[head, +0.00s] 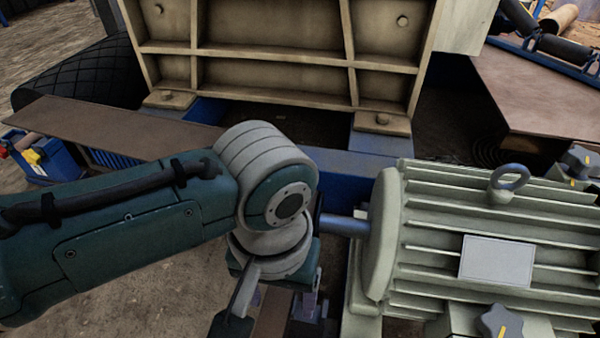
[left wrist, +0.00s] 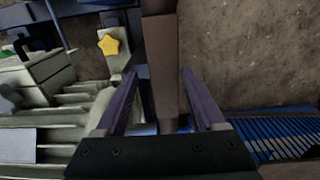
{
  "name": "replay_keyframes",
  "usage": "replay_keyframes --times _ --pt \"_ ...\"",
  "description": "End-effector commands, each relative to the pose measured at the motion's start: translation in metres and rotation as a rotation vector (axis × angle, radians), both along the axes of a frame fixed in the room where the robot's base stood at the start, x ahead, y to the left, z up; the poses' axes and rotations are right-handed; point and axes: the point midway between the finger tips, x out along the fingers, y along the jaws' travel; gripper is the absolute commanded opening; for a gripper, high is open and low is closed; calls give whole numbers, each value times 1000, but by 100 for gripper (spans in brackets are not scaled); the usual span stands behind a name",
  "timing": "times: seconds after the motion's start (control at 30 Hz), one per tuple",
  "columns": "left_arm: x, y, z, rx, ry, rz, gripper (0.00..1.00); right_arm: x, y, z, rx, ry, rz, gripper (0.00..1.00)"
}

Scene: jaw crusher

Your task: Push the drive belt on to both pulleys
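A brown band (left wrist: 163,65), which looks like the drive belt, runs between the two purple fingers of my left gripper (left wrist: 158,78) in the left wrist view. Gaps show on both sides of it, so the fingers are open around or above it. In the head view the left gripper (head: 272,312) points down beside the motor (head: 480,245), with a piece of the brown band (head: 272,318) between its fingers. A blue shaft (head: 345,225) leaves the motor toward my arm. My arm hides its end, and I cannot make out either pulley clearly. My right gripper is not in view.
The tan ribbed crusher body (head: 275,65) stands behind. A flat brown strip or plate (head: 115,130) lies at left above a blue ribbed part (head: 115,160). A blue box (head: 45,165) is at far left. Knobs (head: 498,323) stick up around the motor. Bare ground shows lower left.

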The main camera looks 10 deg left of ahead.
Motion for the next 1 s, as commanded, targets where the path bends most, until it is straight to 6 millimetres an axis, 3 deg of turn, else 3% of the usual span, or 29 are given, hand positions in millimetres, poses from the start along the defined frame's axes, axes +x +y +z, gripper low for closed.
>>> replay_keyframes --times 0.33,0.7,1.0 --pt "-1 1 6 3 1 0 75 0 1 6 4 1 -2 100" --pt "0 1 77 2 0 0 75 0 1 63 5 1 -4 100" --pt "-1 1 99 2 1 0 75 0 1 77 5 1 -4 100"
